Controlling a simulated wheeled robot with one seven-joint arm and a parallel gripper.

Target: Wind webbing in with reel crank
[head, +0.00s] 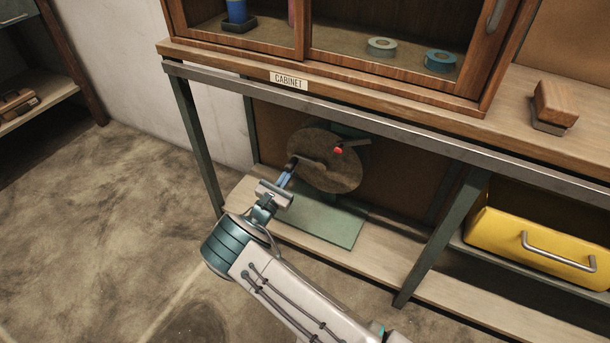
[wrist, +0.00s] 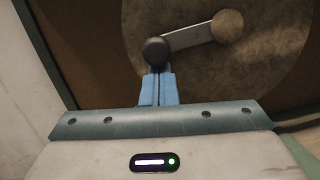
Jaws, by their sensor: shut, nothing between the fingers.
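The reel (head: 328,174) is a round brown-grey disc standing upright on a green base (head: 330,222) on the low shelf under the cabinet. Its crank arm (wrist: 190,37) runs from a round hub (wrist: 228,25) to a dark ball knob (wrist: 155,51). In the head view the knob (head: 291,164) is at the disc's left side. My gripper (head: 285,178) is shut, its blue fingertips at the knob. In the wrist view the fingers (wrist: 158,85) are together just below the knob; I cannot tell whether they touch it. A red-tipped lever (head: 339,150) is at the reel's upper right. I cannot make out webbing.
A table leg (head: 203,145) stands left of the reel and another leg (head: 440,238) to its right. The metal table edge (head: 350,122) runs above. A yellow drawer (head: 545,240) is at the right. The floor (head: 110,215) at left is clear.

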